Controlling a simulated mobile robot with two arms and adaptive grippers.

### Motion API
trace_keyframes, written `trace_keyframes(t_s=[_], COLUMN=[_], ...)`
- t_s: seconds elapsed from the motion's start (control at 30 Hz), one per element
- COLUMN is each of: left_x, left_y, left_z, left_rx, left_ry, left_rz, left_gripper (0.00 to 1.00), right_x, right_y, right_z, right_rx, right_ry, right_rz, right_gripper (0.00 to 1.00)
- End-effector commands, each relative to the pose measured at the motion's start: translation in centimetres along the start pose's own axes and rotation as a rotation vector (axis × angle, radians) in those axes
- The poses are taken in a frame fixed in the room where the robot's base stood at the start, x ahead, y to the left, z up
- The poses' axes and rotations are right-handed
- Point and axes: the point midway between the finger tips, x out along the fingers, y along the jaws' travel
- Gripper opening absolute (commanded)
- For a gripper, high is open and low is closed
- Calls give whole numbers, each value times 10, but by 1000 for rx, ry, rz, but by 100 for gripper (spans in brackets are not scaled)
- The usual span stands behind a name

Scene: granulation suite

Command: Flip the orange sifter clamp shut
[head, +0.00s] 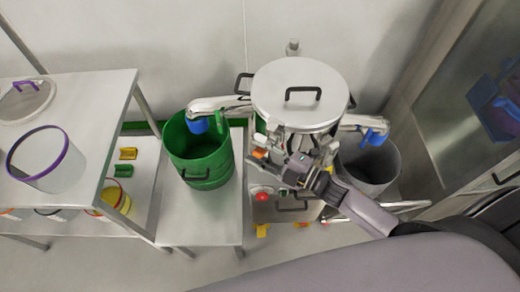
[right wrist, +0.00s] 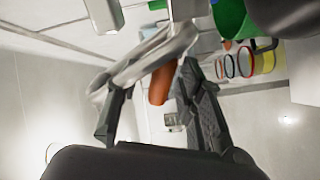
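The sifter (head: 300,95) is a steel drum with a round lid and a black handle, in the middle of the head view. Its orange clamp (head: 259,153) shows as a small patch on the front left side, beside my right gripper (head: 288,166). In the right wrist view the orange clamp handle (right wrist: 162,84) shows between the two fingers of my right gripper (right wrist: 155,108). The fingers are spread, with a visible gap on the left of the handle. I cannot tell whether the right finger touches it. My left gripper is not in view.
A green bin (head: 198,160) stands left of the sifter under a spout with a blue end. A grey bin (head: 370,165) stands at its right under another. A red button (head: 262,197) is below the clamp. A steel table (head: 90,105) is at the left.

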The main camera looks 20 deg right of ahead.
Motion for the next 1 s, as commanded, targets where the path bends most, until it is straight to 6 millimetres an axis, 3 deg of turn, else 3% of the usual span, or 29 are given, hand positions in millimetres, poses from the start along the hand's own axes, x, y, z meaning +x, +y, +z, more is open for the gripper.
trace_keyframes(t_s=[0.17,0.67,1.0], left_x=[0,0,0], left_y=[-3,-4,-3], left_z=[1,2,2], left_rx=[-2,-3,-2], left_ry=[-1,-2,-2], left_rz=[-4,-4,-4], left_gripper=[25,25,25], right_x=[0,-1,-1], right_y=[0,0,0], right_z=[0,0,0], right_rx=[0,1,1], right_ry=[0,0,0], right_rz=[0,0,0], right_gripper=[34,1,0])
